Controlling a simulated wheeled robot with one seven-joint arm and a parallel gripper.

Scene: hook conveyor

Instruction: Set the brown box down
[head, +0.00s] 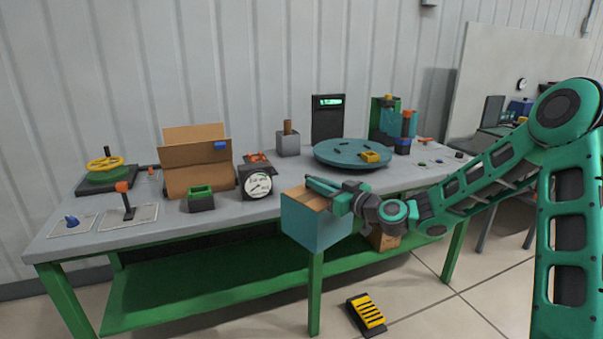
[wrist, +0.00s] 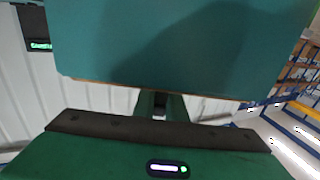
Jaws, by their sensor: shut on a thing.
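My gripper (head: 328,190) is shut on a box (head: 316,228) with a brown top and teal sides. The box is at the table's front edge in the head view, hiding part of the edge and the top of a leg. It appears upright; I cannot tell whether it touches the table. In the wrist view a large teal face of the box (wrist: 180,45) fills the upper middle, with a thin brown line along its lower edge. The fingertips are partly hidden in the head view.
The grey table (head: 225,222) holds an open cardboard box (head: 195,180), a dial gauge (head: 258,186), a round teal turntable (head: 350,152) and a yellow valve wheel (head: 104,164). A brown carton (head: 384,239) is partly visible below the table. A yellow-and-black pedal (head: 367,314) lies on the floor.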

